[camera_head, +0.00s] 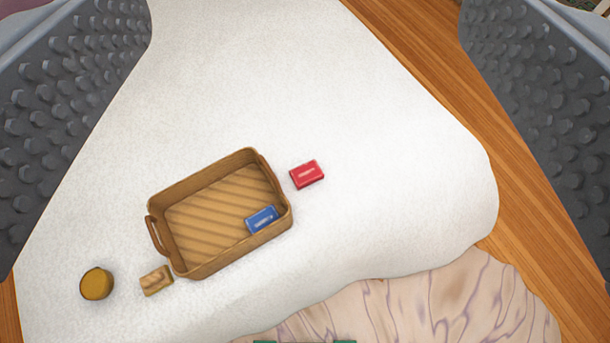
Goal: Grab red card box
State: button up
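The red card box (307,175) lies flat on a white rug-like surface (400,130), just right of the brown basket and apart from it. My gripper (305,130) shows as two grey studded fingers at the far left and far right edges of the view. It is wide open and nothing is between the fingers close up. The red card box appears well beyond the fingers, near the middle of the gap.
A brown basket (205,185) with handles holds a blue card box (262,219). A small wooden block (157,280) and a round mustard-coloured object (97,283) lie at its lower left. White surface above and right of the red box is clear. Wooden floor (430,60) borders it.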

aim_at(304, 175)
jog(key=k, duration=1.3)
jog(key=z, duration=0.55)
jog(key=i, duration=1.65)
jog(key=u, duration=0.5)
jog(key=i, duration=0.4)
jog(key=u, duration=0.45)
